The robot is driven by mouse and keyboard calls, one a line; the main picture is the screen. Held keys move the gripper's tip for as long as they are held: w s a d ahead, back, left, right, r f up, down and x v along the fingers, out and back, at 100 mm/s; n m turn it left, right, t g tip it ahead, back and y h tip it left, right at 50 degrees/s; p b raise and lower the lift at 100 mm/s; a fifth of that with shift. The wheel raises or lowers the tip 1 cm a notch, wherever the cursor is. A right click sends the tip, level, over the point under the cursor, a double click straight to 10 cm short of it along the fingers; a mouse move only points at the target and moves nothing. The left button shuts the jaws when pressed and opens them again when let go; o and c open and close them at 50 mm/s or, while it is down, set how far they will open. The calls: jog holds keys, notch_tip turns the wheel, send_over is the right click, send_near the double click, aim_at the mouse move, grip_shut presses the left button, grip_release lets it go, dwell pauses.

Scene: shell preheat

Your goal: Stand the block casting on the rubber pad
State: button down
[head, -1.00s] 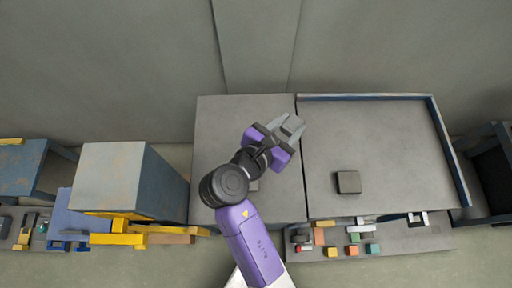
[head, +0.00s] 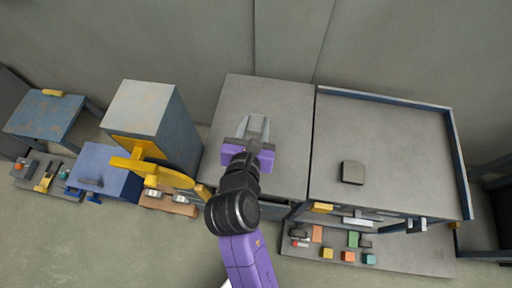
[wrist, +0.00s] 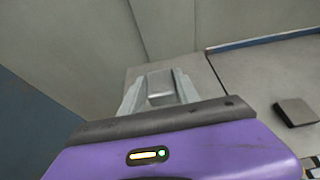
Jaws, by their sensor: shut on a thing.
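My gripper (head: 256,127) is shut on the block casting (wrist: 161,84), a plain grey block. The block sits between the two pale fingers in the wrist view, and its lower part is hidden by the gripper body. In the head view the gripper is over the left grey worktop (head: 285,105); I cannot tell how high the block is above it. A dark square piece, which looks like the rubber pad (head: 353,172), lies on the right worktop, to the right of my gripper and apart from it. It also shows at the right of the wrist view (wrist: 296,112).
The right worktop (head: 385,125) has a raised blue rim at its back and right and is mostly clear. A blue-grey cabinet (head: 150,107) with yellow parts stands to the left. A low shelf (head: 410,262) with small coloured blocks is in front.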

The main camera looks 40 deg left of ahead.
notch_tip(320, 180, down, 15)
jog(key=b, duration=0.3)
dwell(0.3)
jog(key=shift+f, duration=0.15)
jog(key=c, duration=0.9)
grip_release()
jog(key=shift+r, duration=0.2)
jog(key=v, duration=1.2)
jog(key=shift+p, duration=0.35)
jog(key=shift+f, duration=0.1)
